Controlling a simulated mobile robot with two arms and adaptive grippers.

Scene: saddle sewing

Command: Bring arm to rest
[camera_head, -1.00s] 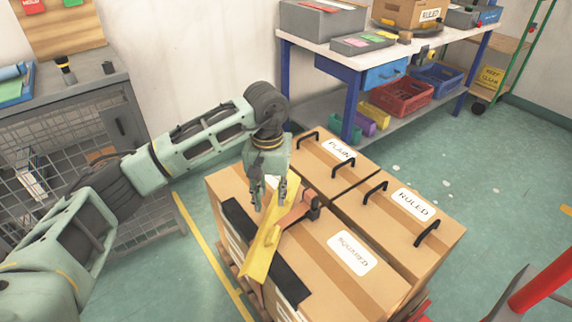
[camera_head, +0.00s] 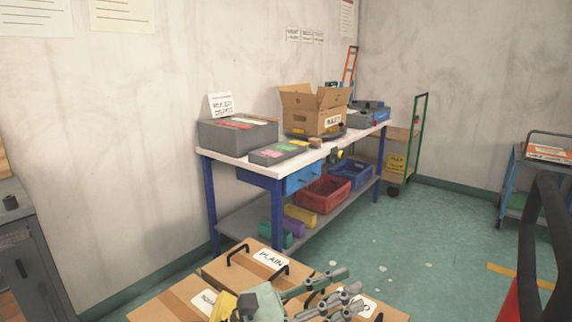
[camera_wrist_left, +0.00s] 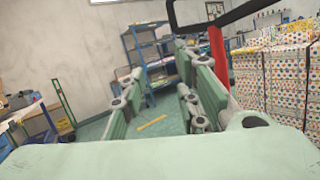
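My left gripper (camera_head: 350,284) is at the bottom of the head view, in front of the cardboard boxes, with its fingers pointing right. Its two fingers stand apart with nothing between them. The left wrist view also shows the open fingers (camera_wrist_left: 160,75), with the room's floor and shelving visible through the gap. My right gripper is not in view. The box labelled PLAIN (camera_head: 228,265) is behind the left gripper. Another box (camera_head: 165,302) is at lower left, with part of a yellow piece (camera_head: 222,306) on it. The gripper partly hides the boxes.
A workbench with blue legs (camera_head: 210,205) stands by the wall, holding grey boxes and an open carton (camera_head: 312,118). A red bin (camera_head: 322,193) is on its lower shelf. Open green floor (camera_head: 430,240) lies right. Spotted stacked boxes (camera_wrist_left: 275,85) are right in the wrist view.

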